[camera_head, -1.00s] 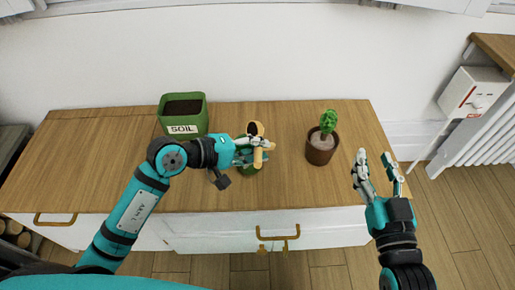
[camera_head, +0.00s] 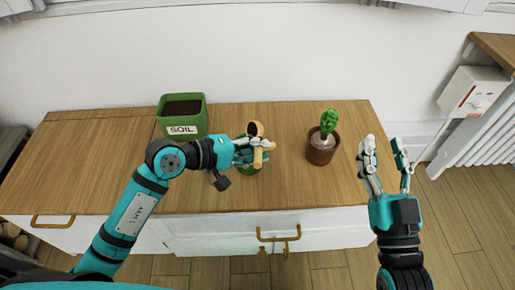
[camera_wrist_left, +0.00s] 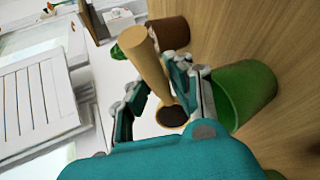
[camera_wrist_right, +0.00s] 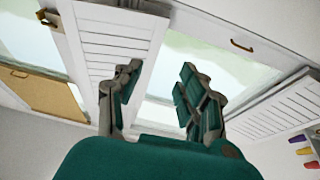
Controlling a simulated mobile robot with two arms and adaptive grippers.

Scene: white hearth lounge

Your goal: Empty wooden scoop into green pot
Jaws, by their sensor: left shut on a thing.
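My left gripper (camera_head: 256,151) is shut on the wooden scoop (camera_wrist_left: 146,58). The scoop shows light wood in the left wrist view, with dark matter visible at its bowl (camera_wrist_left: 171,115). In the head view the scoop's bowl (camera_head: 255,128) is above and just behind the gripper. The green pot (camera_wrist_left: 246,92) is beside the gripper in the left wrist view. In the head view the pot (camera_head: 250,171) is mostly hidden under the gripper. I cannot see inside it. My right gripper (camera_head: 386,150) is open and empty, off the cabinet's right side; it also shows in the right wrist view (camera_wrist_right: 160,80).
A green square container marked SOIL (camera_head: 184,130), full of dark soil, stands at the back left of the wooden top (camera_head: 90,160). A brown pot with a small plant (camera_head: 320,152) stands right of the scoop. The front and left of the top are clear.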

